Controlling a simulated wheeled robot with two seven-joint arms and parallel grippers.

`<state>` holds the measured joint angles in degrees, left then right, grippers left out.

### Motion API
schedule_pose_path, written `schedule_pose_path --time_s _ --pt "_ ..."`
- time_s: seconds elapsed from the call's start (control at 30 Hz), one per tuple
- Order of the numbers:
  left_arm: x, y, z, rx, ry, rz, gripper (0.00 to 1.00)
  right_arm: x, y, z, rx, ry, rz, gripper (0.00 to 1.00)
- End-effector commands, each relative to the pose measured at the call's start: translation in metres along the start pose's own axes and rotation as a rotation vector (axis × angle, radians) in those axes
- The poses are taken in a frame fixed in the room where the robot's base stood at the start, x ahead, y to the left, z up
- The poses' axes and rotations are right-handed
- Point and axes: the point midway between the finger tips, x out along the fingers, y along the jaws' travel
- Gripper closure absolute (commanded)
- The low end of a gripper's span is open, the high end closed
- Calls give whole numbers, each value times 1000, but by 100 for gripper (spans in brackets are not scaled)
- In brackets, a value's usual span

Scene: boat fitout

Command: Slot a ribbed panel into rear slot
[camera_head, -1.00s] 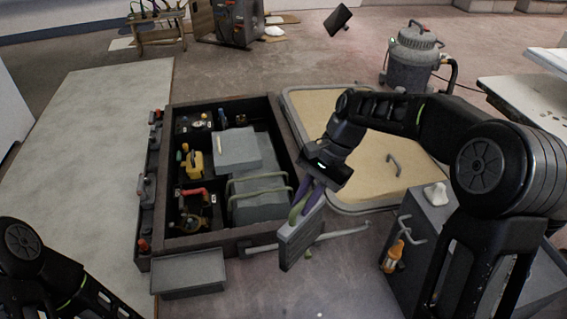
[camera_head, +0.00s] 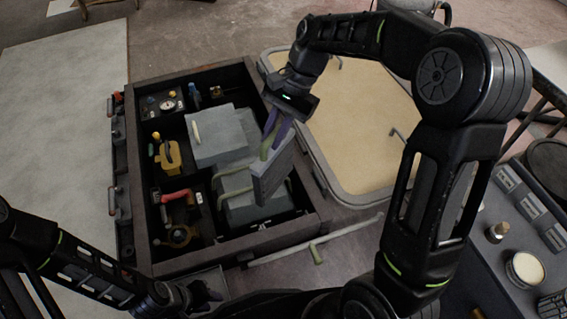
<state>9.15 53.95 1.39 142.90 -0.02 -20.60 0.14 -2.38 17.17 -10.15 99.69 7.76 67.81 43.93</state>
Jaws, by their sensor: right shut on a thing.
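My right gripper (camera_head: 275,140) is shut on the grey ribbed panel (camera_head: 268,178) by its green handle. The panel hangs upright and tilted, over the right side of the open dark box (camera_head: 236,246). Its lower end overlaps the grey blocks inside the box in the picture; I cannot tell whether it touches them. The rear slot cannot be made out clearly. My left gripper (camera_head: 205,297) is low in the picture near the box's front, partly hidden, and its jaws are not clear.
The box holds a yellow part (camera_head: 168,154), a red-handled part (camera_head: 177,196) and a grey block (camera_head: 218,140). A tan-topped lid (camera_head: 350,125) lies to the right. A grey bar (camera_head: 335,231) lies in front. A grey unit with jars (camera_head: 524,268) stands at the lower right.

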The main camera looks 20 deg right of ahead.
Motion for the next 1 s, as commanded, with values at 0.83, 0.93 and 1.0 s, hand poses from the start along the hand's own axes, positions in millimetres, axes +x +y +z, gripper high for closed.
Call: schedule_pose_path --time_s 0.83,0.93,1.0 --pt "31 -19 -9 -13 22 -10 70 131 3 -103 331 68 -128 100" --pt "38 -23 -11 -16 27 -13 70 160 13 -131 421 88 -167 100" --pt "41 -26 -13 -17 30 -14 70 178 21 -148 478 100 -191 100"
